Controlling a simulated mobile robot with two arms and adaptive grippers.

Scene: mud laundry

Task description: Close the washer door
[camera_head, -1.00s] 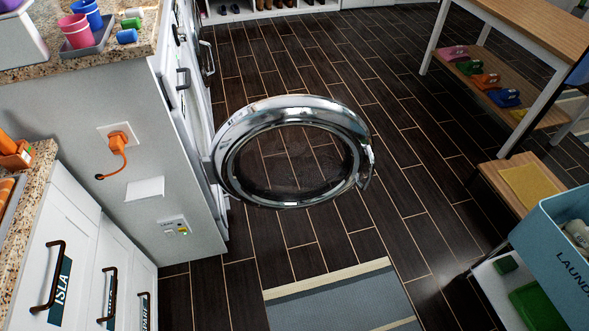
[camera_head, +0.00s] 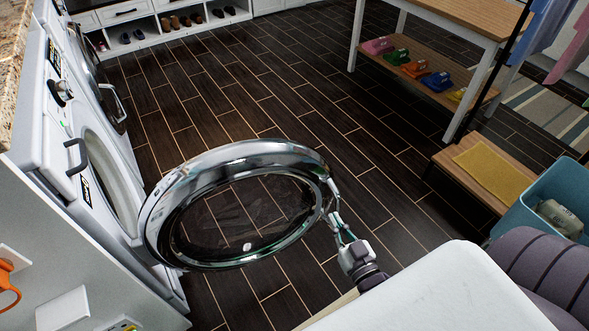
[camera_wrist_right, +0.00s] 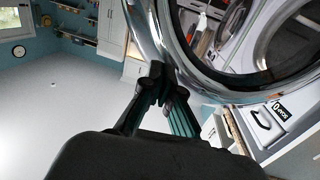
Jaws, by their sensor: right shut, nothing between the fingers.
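The washer door (camera_head: 240,158), a round chrome ring with a clear window, stands swung wide open from the white washer (camera_head: 62,170) on the left. The washer's round opening (camera_head: 112,182) shows behind the hinge side. My right gripper (camera_head: 336,219) is shut and empty at the door's outer right rim, close to the handle side. In the right wrist view the closed fingers (camera_wrist_right: 160,80) are right by the chrome rim (camera_wrist_right: 182,62); I cannot tell whether they touch it. My left gripper is not in view.
A second machine with a round door (camera_head: 97,75) stands beyond the washer. A wooden bench (camera_head: 487,165) and a blue laundry basket (camera_head: 545,200) stand at the right. A table with a shelf of colored shoes (camera_head: 420,70) is at the back right. Dark floor is clear beyond the door.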

